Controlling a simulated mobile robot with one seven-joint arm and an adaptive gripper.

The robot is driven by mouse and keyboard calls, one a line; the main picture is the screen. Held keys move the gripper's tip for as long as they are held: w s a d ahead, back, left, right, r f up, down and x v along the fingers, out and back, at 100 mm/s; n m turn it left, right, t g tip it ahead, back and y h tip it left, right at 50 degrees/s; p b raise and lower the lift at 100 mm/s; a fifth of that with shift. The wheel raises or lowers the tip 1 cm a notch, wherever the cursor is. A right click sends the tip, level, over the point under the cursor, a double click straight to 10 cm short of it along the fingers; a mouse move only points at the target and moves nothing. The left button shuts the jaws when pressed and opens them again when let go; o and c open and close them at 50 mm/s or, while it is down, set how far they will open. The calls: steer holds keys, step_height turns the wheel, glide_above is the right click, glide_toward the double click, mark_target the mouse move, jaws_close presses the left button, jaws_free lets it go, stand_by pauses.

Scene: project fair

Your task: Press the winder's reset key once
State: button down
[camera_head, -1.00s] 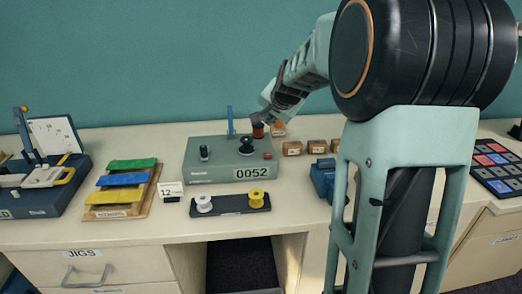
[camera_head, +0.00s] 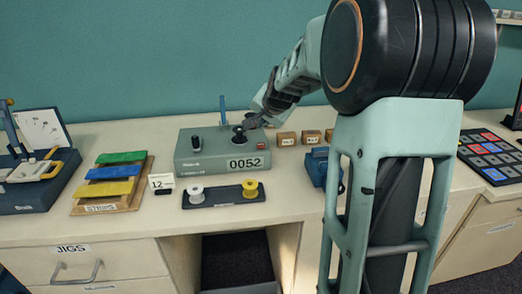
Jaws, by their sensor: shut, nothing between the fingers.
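The winder (camera_head: 205,164) is a grey-green box on the bench, with a counter reading 0052 on its front. A small red key (camera_head: 261,146) sits at the right end of its top. A black spindle (camera_head: 239,134) stands in the middle of the top and a black knob (camera_head: 195,144) at the left. My gripper (camera_head: 246,126) is shut and empty, pointing down and left, close to the spindle and up-left of the red key in the picture. It appears apart from the key; whether it touches the spindle I cannot tell.
A dark tray (camera_head: 222,198) with white and yellow spools lies in front. Small brown boxes (camera_head: 287,138) and a blue device (camera_head: 318,167) stand to the right. A thin blue post (camera_head: 222,110) rises behind the winder. Coloured strips (camera_head: 116,172) lie left.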

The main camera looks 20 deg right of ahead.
mark_target(262, 145)
steer(key=shift+f+b, duration=1.3)
steer(key=shift+f, duration=0.75)
steer(key=shift+f, duration=0.15)
steer(key=shift+f+b, duration=0.25)
steer(key=shift+b, duration=0.2)
steer(key=shift+f+b, duration=0.5)
steer(key=shift+f, duration=0.05)
steer(key=shift+r, duration=0.1)
steer(key=shift+r+p, duration=0.6)
steer(key=shift+r, duration=0.25)
steer(key=shift+r+p, duration=1.8)
steer(key=shift+r, duration=0.75)
